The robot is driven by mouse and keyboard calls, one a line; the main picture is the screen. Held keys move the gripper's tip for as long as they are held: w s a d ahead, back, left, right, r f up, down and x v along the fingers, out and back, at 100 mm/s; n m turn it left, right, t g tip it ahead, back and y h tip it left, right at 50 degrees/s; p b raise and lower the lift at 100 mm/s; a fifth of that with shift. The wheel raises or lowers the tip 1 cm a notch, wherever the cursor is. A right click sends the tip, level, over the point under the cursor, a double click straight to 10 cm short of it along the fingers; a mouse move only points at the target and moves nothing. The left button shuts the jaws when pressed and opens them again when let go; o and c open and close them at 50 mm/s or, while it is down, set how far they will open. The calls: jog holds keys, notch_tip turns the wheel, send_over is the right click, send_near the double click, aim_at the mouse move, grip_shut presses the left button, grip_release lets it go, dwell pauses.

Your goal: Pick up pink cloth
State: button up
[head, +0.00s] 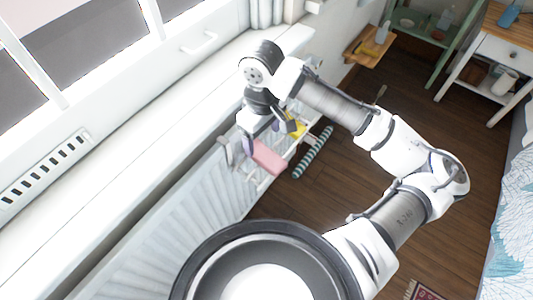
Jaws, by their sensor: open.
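The pink cloth (268,156) hangs on a white rail rack (262,181) mounted against the white radiator below the window sill. My gripper (264,134) is at the end of my arm, just above and behind the pink cloth in the picture. It is open, and its fingers are small and partly hidden among the items on the rack. I see no grip on the cloth, but I cannot tell how close the fingers are to it.
A yellow item (297,125) and a purple item (248,146) are close beside my gripper. A grey item (226,152) is at left. A striped roll (313,152) is right of the rack. The wooden floor (330,200) there is mostly clear. A small wooden shelf (368,47) stands beyond.

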aim_at(262, 150)
jog(key=f, duration=0.5)
jog(key=w+f, duration=0.1)
jog(key=f, duration=0.1)
jog(key=shift+a+f+p, duration=0.1)
jog(key=shift+f+p, duration=0.25)
jog(key=c, duration=1.1)
jog(key=shift+o, duration=0.2)
jog(key=shift+r, duration=0.15)
